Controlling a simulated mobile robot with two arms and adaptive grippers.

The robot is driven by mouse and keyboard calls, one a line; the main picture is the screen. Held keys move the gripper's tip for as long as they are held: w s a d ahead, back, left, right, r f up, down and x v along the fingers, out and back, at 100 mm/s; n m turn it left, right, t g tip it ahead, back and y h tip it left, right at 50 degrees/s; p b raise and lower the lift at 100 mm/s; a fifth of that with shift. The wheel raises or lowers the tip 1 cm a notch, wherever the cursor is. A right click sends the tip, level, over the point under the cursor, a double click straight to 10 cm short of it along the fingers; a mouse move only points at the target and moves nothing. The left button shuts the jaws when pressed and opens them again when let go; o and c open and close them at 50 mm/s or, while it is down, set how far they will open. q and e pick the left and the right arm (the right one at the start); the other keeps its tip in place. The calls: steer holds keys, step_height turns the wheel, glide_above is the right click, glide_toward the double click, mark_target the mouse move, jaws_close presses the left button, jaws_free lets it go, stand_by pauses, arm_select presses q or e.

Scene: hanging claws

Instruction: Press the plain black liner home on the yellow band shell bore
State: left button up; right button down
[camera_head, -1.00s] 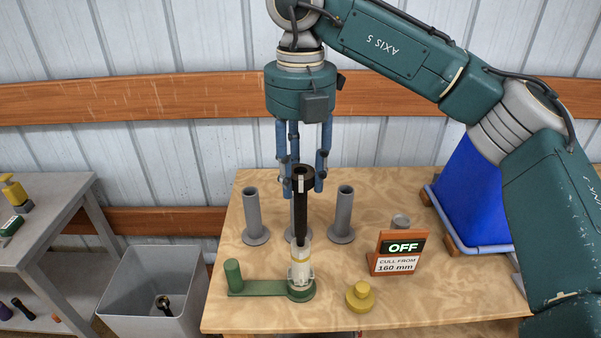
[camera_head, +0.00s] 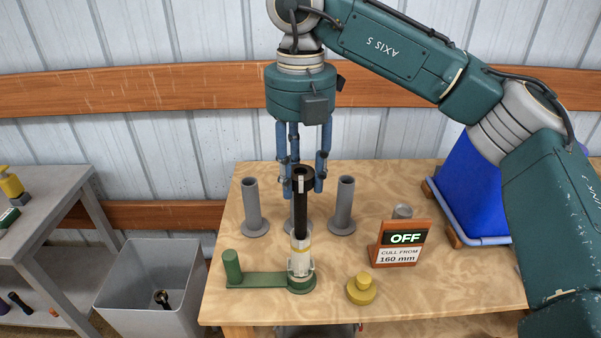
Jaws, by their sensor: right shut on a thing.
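The black liner (camera_head: 301,212) stands upright, with a wide collar at its top and a pale mark below it. My right gripper (camera_head: 304,188) has its blue fingers shut on the liner near the collar. The pale shell with a yellow band (camera_head: 300,262) stands upright in the green holder (camera_head: 299,286), directly under the liner. The liner's lower end meets the shell's mouth and looks to be in it; how deep is hard to tell. My left gripper is not in view.
Grey flanged posts (camera_head: 344,208) stand behind the shell, one partly hidden. A green handle (camera_head: 232,267) is at left, a yellow knob (camera_head: 361,288) at right. An OFF sign (camera_head: 402,241) stands right, before a blue bin (camera_head: 470,195). A grey bin (camera_head: 152,290) is left.

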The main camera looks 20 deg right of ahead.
mark_target(300, 225)
steer(key=shift+f+b, duration=4.45)
steer(key=shift+f, duration=1.5)
steer(key=c, duration=1.1)
jaws_free()
steer(key=shift+s, duration=0.1)
